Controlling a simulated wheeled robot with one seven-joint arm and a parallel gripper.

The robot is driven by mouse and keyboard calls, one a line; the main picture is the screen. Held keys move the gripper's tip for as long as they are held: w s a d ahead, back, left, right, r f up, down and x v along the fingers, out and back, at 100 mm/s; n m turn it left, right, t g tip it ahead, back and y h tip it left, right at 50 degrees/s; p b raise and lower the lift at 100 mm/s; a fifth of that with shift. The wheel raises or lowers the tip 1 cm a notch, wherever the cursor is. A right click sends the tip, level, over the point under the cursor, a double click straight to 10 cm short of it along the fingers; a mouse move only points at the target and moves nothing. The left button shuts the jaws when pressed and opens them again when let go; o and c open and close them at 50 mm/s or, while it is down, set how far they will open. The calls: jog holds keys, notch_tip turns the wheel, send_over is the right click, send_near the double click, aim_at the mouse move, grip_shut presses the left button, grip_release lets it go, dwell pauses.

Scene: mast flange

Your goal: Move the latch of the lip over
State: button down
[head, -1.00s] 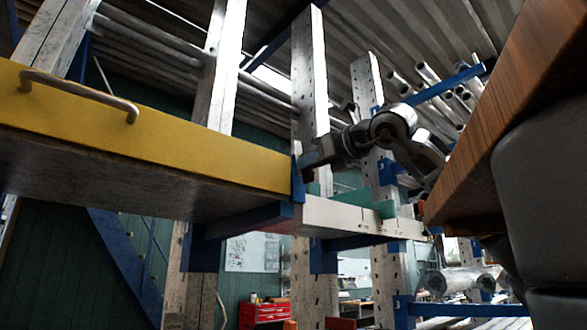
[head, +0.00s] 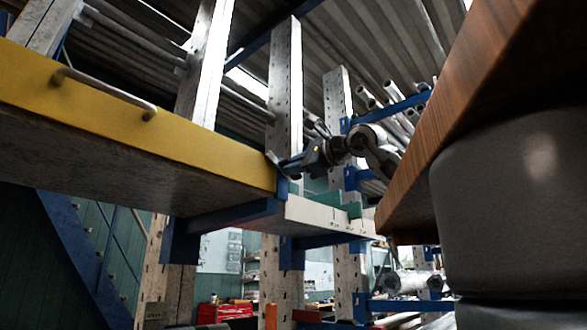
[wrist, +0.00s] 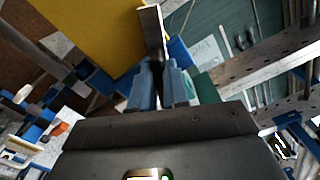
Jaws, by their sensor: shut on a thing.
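The yellow lip (head: 140,125) runs from the left to mid-picture in the head view, and its yellow face (wrist: 95,35) also fills the upper left of the wrist view. The latch (wrist: 150,28) shows in the wrist view as a pale, narrow plate at the lip's end, with a dark part below it between my fingers. In the head view the latch (head: 272,157) is a small tilted plate at the lip's right end. My gripper (head: 288,168) is shut on it there, and its blue-grey fingers (wrist: 158,75) hide part of it.
A grey bar handle (head: 105,92) sticks out from the lip. Perforated white posts (head: 284,90) stand behind it. A pale beam (head: 318,214) on blue brackets continues right of the lip. A brown wooden edge (head: 455,110) fills the upper right.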

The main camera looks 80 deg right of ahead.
jog(key=n, duration=0.3)
jog(key=n+b, duration=0.1)
jog(key=shift+f+n, duration=0.25)
jog(key=shift+n, duration=0.15)
dwell(0.4)
jog(key=c, duration=1.1)
grip_release()
